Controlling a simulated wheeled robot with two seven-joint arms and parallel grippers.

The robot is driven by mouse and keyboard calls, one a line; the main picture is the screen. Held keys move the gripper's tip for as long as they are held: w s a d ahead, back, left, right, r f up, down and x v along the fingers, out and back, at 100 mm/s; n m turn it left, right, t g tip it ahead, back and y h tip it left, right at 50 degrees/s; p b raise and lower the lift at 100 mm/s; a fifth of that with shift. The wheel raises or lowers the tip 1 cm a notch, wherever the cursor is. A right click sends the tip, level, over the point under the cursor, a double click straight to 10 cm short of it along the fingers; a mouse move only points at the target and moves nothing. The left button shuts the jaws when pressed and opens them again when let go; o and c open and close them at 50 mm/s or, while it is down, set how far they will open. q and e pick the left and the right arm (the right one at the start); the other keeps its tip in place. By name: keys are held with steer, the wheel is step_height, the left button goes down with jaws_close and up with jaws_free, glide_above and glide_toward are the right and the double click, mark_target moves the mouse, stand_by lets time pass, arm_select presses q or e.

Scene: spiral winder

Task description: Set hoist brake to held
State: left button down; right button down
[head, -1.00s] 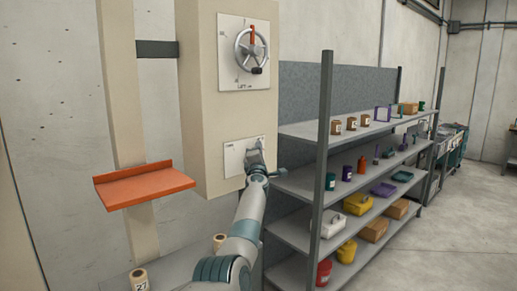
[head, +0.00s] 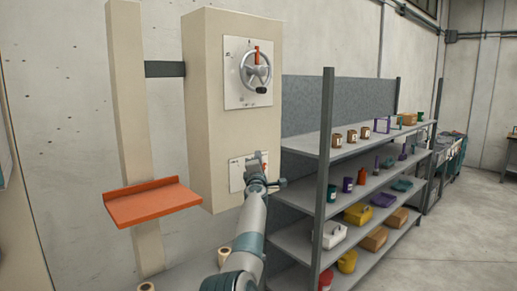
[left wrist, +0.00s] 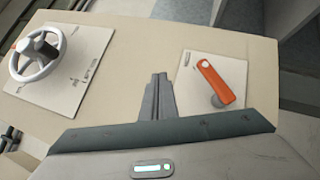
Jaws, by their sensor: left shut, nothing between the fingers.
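The hoist brake appears to be the orange lever (left wrist: 216,82) on a small pale plate (left wrist: 187,76) in the left wrist view. The lever slants from a pale pivot to a grey round end. The plate also shows on the lower front of the beige cabinet in the head view (head: 236,176), where my gripper hides the lever. My left gripper (head: 260,160) is shut and empty in front of that plate. In the left wrist view its fingertips (left wrist: 158,82) are together, beside the lever and apart from it in the picture.
A handwheel (head: 256,72) with an orange marker sits higher on the beige cabinet (head: 208,100). An orange shelf (head: 155,204) juts out at left. A grey rack (head: 325,150) of boxes and bottles stands close at right. Open floor (head: 465,235) lies beyond it.

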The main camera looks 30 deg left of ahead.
arm_select(q)
steer(key=s+d+r+p, duration=0.1)
steer(key=s+d+r, duration=0.2)
steer(key=s, duration=0.3)
steer(key=shift+s+d+r+p, duration=0.2)
steer(key=shift+d+r+p, duration=0.1)
steer(key=shift+d+r, duration=0.15)
arm_select(e)
steer(key=shift+w+r, duration=0.15)
steer(key=shift+r, duration=0.4)
steer(key=shift+w+r, duration=0.15)
steer(key=shift+r, duration=0.4)
arm_select(q)
steer(key=shift+r, duration=0.1)
